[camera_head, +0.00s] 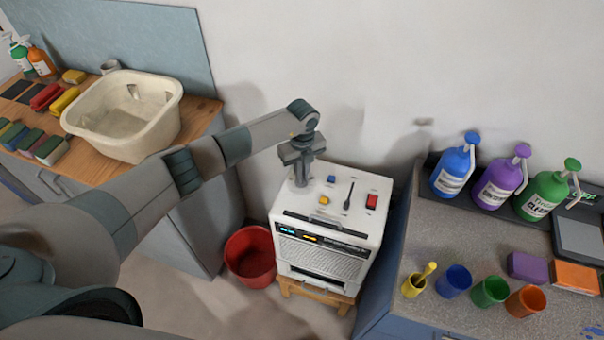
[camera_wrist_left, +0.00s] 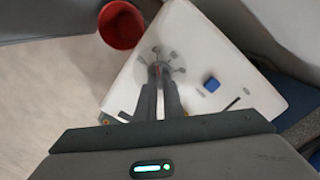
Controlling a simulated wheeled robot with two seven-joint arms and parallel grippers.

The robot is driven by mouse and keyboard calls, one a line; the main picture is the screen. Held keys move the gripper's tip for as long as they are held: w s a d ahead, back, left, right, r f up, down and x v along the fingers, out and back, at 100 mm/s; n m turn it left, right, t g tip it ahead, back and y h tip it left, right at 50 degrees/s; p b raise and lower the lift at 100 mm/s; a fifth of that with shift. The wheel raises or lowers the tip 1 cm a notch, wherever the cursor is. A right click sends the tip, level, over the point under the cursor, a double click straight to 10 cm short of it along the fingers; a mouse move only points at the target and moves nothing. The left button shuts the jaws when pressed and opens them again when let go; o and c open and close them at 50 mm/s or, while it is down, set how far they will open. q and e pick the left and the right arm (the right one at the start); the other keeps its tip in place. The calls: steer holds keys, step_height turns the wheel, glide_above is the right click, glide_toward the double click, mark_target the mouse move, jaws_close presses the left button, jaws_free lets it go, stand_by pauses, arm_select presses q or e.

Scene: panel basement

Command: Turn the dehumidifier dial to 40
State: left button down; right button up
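The dehumidifier (camera_head: 335,215) is a white box with a grey front grille and a lit display. Its dial (camera_wrist_left: 172,62) shows in the left wrist view as a round grey scale with marks on the top face; the marks are too blurred to read. My left gripper (camera_head: 300,182) points down at the top's back left corner and hides the dial in the head view. The knob is mostly hidden. My right gripper is not in view.
The top also has a blue button (camera_head: 331,180), a yellow button (camera_head: 324,200), a black lever (camera_head: 348,196) and a red switch (camera_head: 371,201). A red bucket (camera_head: 250,256) stands left of the wooden stand (camera_head: 318,294). Counters flank the dehumidifier; the right one (camera_head: 440,235) holds bottles and cups.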

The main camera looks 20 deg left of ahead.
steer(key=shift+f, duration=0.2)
